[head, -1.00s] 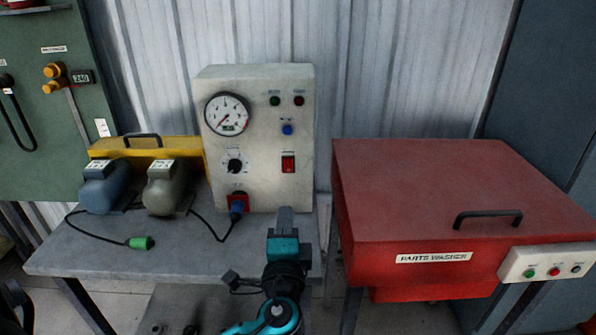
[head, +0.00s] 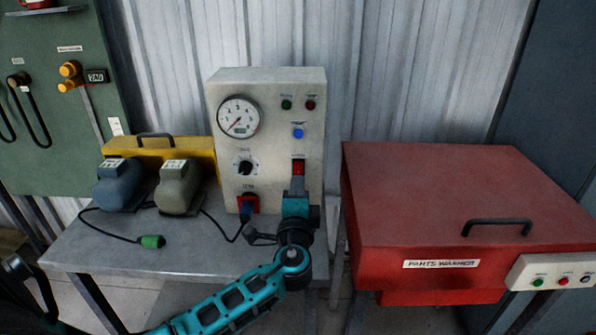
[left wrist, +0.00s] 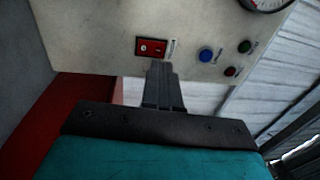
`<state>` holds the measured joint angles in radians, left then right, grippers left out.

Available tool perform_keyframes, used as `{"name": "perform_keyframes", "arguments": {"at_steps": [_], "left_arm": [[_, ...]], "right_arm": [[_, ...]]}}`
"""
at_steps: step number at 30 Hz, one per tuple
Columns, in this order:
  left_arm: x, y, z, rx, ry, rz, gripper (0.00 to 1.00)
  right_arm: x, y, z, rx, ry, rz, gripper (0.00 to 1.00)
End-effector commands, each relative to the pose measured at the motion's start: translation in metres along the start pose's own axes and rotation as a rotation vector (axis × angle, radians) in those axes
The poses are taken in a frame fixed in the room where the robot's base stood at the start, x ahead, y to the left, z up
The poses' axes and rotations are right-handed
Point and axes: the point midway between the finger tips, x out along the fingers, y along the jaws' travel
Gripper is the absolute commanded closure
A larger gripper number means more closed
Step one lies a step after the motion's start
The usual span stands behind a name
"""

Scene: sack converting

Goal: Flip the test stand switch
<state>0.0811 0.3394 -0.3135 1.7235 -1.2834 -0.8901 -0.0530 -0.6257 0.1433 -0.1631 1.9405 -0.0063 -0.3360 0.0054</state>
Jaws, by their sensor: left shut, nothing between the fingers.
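The test stand (head: 268,125) is a pale upright box on the grey bench, with a gauge, lamps, a knob and a plug socket. Its red rocker switch (head: 298,167) is on the right side of the front panel, partly covered by my left gripper in the head view. My left gripper (head: 297,182) is shut and empty, with its fingertips at the lower edge of the switch. In the left wrist view the red switch (left wrist: 151,47) shows whole, just beyond the shut fingertips (left wrist: 160,66). I cannot tell whether they touch. My right gripper is not in view.
A blue button (head: 298,133) sits above the switch, and a plug (head: 248,206) with a cable is at lower left. Two motors (head: 178,187) stand on the bench (head: 100,250). A red parts washer (head: 440,200) stands close on the right.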

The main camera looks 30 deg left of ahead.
Motion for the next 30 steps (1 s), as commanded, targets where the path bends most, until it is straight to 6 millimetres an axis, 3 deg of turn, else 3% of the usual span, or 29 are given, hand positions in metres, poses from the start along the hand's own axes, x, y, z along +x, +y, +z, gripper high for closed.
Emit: {"name": "perform_keyframes", "arguments": {"at_steps": [3, 9, 30], "left_arm": [[0.022, -0.002, 0.001, 0.002, -0.002, -0.001, 1.00], [0.042, -0.001, 0.000, 0.001, -0.001, 0.000, 1.00], [0.050, -0.001, 0.000, -0.001, 0.000, 0.001, 1.00]], "right_arm": [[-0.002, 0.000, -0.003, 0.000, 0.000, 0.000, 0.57], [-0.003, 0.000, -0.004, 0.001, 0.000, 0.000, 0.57], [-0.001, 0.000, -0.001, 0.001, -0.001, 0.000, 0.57]]}}
